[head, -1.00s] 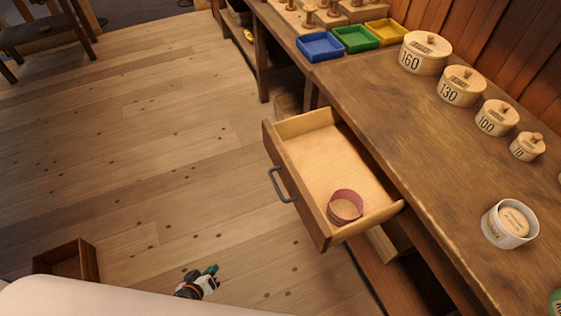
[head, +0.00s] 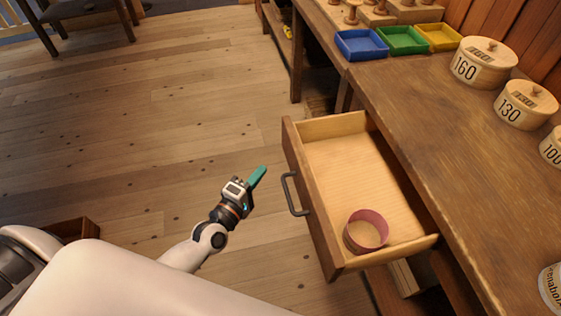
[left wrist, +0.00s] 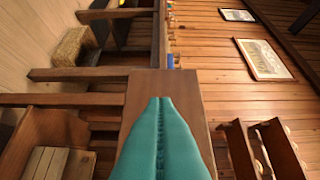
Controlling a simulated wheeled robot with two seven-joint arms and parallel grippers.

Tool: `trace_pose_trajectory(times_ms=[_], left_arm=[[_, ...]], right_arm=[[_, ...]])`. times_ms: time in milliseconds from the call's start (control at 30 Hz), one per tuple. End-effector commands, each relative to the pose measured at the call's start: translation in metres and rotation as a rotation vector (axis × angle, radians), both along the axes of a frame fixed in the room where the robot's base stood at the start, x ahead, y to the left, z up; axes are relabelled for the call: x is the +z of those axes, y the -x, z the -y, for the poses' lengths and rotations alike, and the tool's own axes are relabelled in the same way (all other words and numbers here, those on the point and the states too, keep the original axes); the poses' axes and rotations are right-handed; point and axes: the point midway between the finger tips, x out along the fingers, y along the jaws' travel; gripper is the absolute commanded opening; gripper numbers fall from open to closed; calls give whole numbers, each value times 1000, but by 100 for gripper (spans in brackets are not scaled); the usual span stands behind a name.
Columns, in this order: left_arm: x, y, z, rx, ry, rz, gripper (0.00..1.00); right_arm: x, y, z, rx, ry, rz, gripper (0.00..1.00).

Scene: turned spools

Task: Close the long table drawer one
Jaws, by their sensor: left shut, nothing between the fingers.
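The long table's drawer (head: 365,170) is pulled out from under the wooden tabletop (head: 425,140) in the head view. Its dark front has a grey handle (head: 290,195). A round pink-rimmed box (head: 366,231) sits inside, near the drawer's front right corner. My left gripper (head: 260,175) is shut and empty, with teal fingers, a little to the left of the handle and apart from it. In the left wrist view the shut teal fingers (left wrist: 161,125) show in front of dark woodwork. My right gripper is not in view.
Blue (head: 361,45), green (head: 402,40) and yellow (head: 439,37) trays stand at the table's far end. Lidded round boxes, such as the one marked 160 (head: 483,62), stand on the tabletop.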

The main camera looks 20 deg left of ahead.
Motion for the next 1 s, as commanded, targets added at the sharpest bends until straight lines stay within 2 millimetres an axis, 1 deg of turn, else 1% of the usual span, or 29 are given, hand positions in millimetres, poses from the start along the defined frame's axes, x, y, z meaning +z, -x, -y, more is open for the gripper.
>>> trace_pose_trajectory(times_ms=[33,133,300,500,1000], left_arm=[[2,-13,3,1,3,4,0],[1,-32,7,0,1,2,0],[1,-46,28,0,4,-1,0],[0,-53,39,0,0,-1,0],[0,-55,41,-1,-1,-1,0]], right_arm=[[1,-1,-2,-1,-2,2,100],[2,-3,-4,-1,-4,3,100],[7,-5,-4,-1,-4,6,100],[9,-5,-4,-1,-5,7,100],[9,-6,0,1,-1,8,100]])
